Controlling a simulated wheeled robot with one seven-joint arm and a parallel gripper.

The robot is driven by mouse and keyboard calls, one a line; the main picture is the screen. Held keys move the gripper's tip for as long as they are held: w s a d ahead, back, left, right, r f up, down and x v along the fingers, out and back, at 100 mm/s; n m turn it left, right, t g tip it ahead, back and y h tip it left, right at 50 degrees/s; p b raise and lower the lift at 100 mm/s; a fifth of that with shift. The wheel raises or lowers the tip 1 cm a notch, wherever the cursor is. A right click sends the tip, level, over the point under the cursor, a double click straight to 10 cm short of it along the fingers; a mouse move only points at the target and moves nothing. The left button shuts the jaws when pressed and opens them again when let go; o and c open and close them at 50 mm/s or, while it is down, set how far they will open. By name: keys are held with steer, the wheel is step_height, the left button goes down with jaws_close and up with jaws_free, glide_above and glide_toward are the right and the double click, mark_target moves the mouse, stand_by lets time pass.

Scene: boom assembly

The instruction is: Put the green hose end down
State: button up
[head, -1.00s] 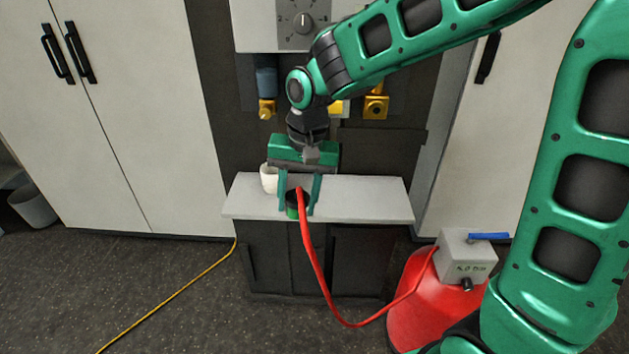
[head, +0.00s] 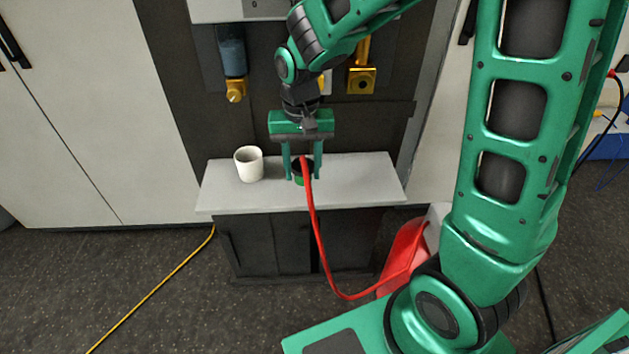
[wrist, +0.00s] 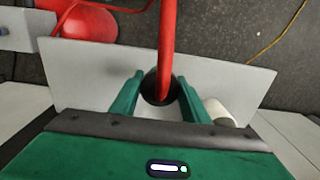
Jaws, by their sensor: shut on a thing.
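My gripper (head: 304,176) is shut on the hose end, with one finger on each side. It is over the light grey counter top (head: 365,180); whether the hose end touches the surface I cannot tell. In the wrist view the dark hose end (wrist: 150,92) sits between the fingers (wrist: 159,100), and the red hose (wrist: 168,40) runs up from it.
A white cup (head: 249,165) stands on the counter left of my gripper. Brass fittings (head: 235,91) (head: 361,80) are on the wall behind. A red container (head: 401,250) is on the floor at right, partly hidden by my arm. A yellow cable (head: 150,290) lies on the floor at left.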

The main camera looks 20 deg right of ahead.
mark_target(317, 193)
steer(key=d+f, duration=0.1)
steer(key=d, duration=0.1)
steer(key=d+f, duration=0.1)
steer(key=shift+d+f, duration=0.15)
steer(key=shift+d, duration=0.2)
steer(key=shift+f, duration=1.95)
steer(key=o, duration=1.4)
steer(key=shift+r, duration=0.1)
step_height(317, 193, up, 12)
steer(key=shift+f, duration=0.1)
steer(key=s+d+m, duration=0.1)
steer(key=s+d, duration=0.5)
steer(key=s, duration=0.2)
steer(key=s+d+r+m, duration=0.1)
steer(key=s+d, duration=0.4)
steer(key=s, duration=0.2)
steer(key=s+d, duration=0.6)
steer(key=s, duration=0.2)
steer(key=shift+s+d+r+m, duration=0.3)
steer(key=shift+d+m, duration=0.05)
steer(key=shift+m, duration=0.05)
